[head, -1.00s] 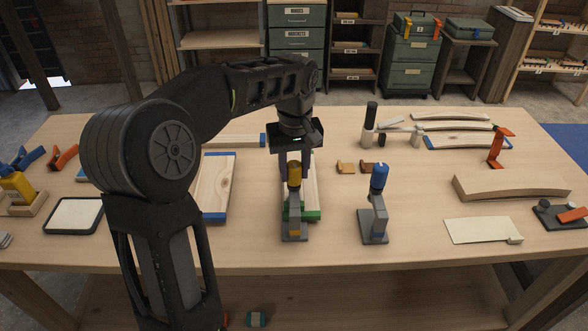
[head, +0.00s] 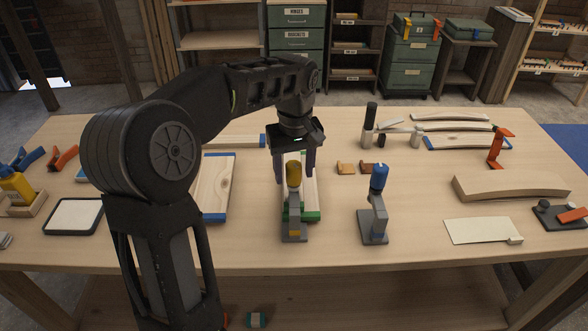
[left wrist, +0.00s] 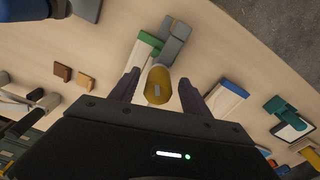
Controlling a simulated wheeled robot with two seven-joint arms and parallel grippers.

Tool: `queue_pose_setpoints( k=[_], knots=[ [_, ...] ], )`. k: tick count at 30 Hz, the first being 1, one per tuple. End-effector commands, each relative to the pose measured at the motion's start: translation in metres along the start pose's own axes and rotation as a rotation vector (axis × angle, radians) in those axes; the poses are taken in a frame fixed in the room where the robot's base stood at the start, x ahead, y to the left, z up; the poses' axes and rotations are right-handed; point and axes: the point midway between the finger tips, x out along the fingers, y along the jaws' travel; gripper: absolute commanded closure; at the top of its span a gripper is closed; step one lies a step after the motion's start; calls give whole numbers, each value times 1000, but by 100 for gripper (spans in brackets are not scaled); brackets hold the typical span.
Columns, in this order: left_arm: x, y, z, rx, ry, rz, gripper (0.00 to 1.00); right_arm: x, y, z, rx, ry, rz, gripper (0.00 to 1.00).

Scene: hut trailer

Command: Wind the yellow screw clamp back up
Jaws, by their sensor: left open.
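The yellow screw clamp has a yellow handle (head: 294,174) on top of a grey body and foot (head: 294,230). It stands upright on the bench by the green-ended board. My left gripper (head: 295,178) points down just behind the handle in the head view, with its dark fingers spread on either side. In the left wrist view the yellow handle (left wrist: 159,85) lies between the open fingers, closer to the picture-left one. I see no finger touching it. My right gripper is not in view.
A similar blue-handled clamp (head: 376,212) stands to the right on the wooden bench (head: 330,252). A green-ended board (head: 314,205) lies behind the yellow clamp, and a blue-ended board (head: 217,190) lies left of it. Small tan and brown blocks (head: 346,168) lie behind, to the right.

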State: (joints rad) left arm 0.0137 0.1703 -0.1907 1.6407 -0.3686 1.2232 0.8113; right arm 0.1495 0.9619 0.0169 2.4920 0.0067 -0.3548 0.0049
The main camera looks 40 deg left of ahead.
Motion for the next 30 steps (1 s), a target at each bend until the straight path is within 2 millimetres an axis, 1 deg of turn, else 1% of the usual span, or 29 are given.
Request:
queue_pose_setpoints(
  k=[5,8,11,18,21,25,30],
  knots=[
    [0,0,0,0,0,0,45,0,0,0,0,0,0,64],
    [-4,0,0,0,0,0,45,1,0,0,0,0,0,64],
    [-13,1,0,0,1,1,45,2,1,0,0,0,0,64],
    [-52,0,0,0,2,3,45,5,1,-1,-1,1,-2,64],
    [-71,0,0,0,0,0,45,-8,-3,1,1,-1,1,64],
    [-78,0,0,0,0,0,45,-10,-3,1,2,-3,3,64],
    [-78,0,0,0,0,0,45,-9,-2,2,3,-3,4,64]
  ],
)
